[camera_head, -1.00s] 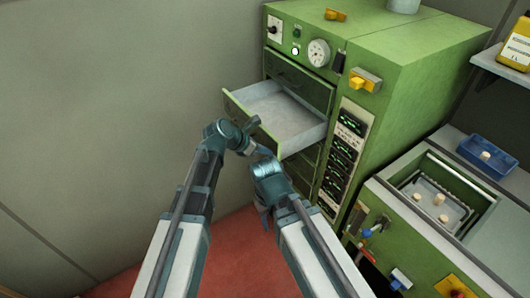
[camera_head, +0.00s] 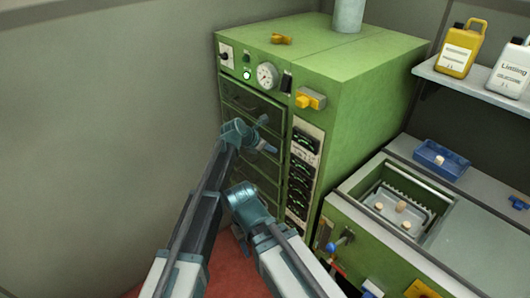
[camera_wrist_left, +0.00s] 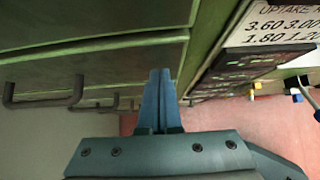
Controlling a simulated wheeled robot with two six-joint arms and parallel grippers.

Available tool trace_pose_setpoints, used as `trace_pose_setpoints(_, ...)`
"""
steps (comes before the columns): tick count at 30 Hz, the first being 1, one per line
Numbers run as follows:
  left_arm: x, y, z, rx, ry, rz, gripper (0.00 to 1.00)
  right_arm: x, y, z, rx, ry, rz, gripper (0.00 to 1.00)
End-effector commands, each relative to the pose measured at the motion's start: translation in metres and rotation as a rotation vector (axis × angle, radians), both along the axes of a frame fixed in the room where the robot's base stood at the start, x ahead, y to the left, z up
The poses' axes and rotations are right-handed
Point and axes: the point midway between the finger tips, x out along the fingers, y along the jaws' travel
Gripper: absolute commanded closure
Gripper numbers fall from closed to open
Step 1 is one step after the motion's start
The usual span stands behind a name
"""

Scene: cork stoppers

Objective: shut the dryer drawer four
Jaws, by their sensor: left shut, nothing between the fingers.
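The green dryer (camera_head: 350,80) stands ahead with a column of dark drawer fronts (camera_head: 252,101) on its left face. All the fronts that show sit flush with the cabinet, and none sticks out. My left gripper (camera_head: 268,147) is at the upper-middle drawers, shut and empty, and hides part of the fronts. The left wrist view shows its closed fingers (camera_wrist_left: 160,95) close to the drawer faces (camera_wrist_left: 90,70); I cannot tell whether they touch. A dark drawer handle (camera_wrist_left: 45,101) is left of them. My right gripper (camera_head: 241,236) hangs low before the dryer, its fingers unclear.
Right of the drawers are a strip of displays (camera_head: 301,175) and a yellow knob (camera_head: 311,98). A green bench (camera_head: 375,220) with a recessed tray of corks stands at the right. A blue box (camera_head: 441,160) and a shelf with bottles (camera_head: 470,82) are behind. Floor shows below.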

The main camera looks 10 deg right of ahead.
Motion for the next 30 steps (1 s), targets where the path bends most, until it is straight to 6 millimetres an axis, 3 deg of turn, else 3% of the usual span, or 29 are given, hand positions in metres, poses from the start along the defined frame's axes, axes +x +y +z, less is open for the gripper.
trace_pose_setpoints(17,0.003,-0.003,0.002,-0.008,-0.004,0.002,1.00,0.000,0.000,0.000,0.000,0.000,0.000,0.50)
trace_pose_setpoints(20,-0.003,0.008,0.002,-0.006,-0.003,0.003,1.00,0.000,0.000,0.000,0.000,0.000,0.000,0.50)
trace_pose_setpoints(25,-0.020,0.043,0.001,-0.001,0.000,0.001,1.00,0.000,0.000,0.000,0.000,0.000,0.000,0.50)
trace_pose_setpoints(27,-0.025,0.051,0.021,-0.001,0.000,-0.001,1.00,0.000,0.000,0.021,0.000,0.000,0.000,0.50)
trace_pose_setpoints(30,-0.032,0.065,0.036,0.000,-0.001,-0.001,1.00,0.000,0.000,0.036,0.000,0.000,0.000,0.50)
